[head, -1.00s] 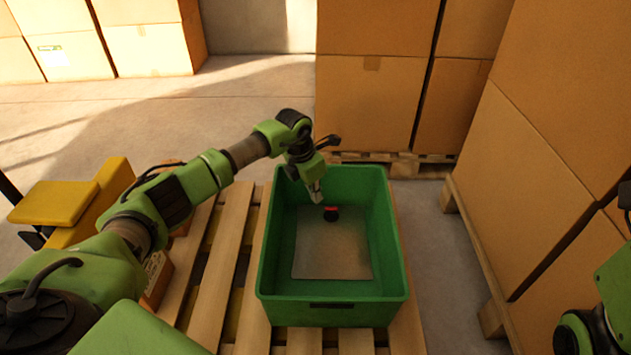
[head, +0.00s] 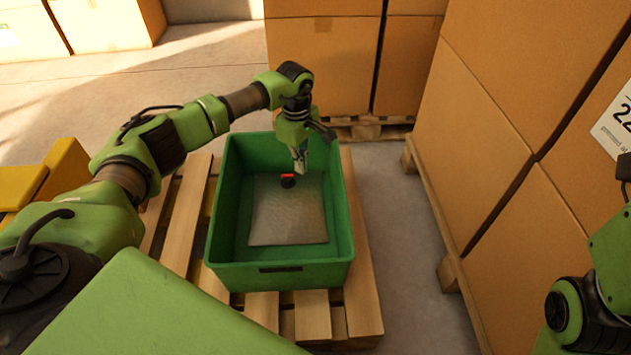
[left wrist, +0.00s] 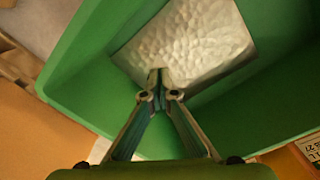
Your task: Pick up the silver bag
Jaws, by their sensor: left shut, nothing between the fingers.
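The silver bag (head: 288,222) lies flat on the floor of the green crate (head: 212,225). In the left wrist view the bag (left wrist: 195,40) looks pale, with a bumpy surface. My left gripper (head: 301,168) is over the far part of the crate, pointing down, shut and empty. In the left wrist view its closed fingertips (left wrist: 159,78) overlap the near edge of the bag; I cannot tell the height between them. A small black and red object (head: 288,181) sits at the bag's far edge. My right arm shows at the right edge, but its gripper is out of view.
The crate stands on a wooden pallet (head: 365,290). Stacked cardboard boxes (head: 325,70) stand behind it, and more boxes (head: 490,110) stand on a pallet at the right. A strip of bare floor (head: 395,230) lies between. A yellow object (head: 65,170) is at the left.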

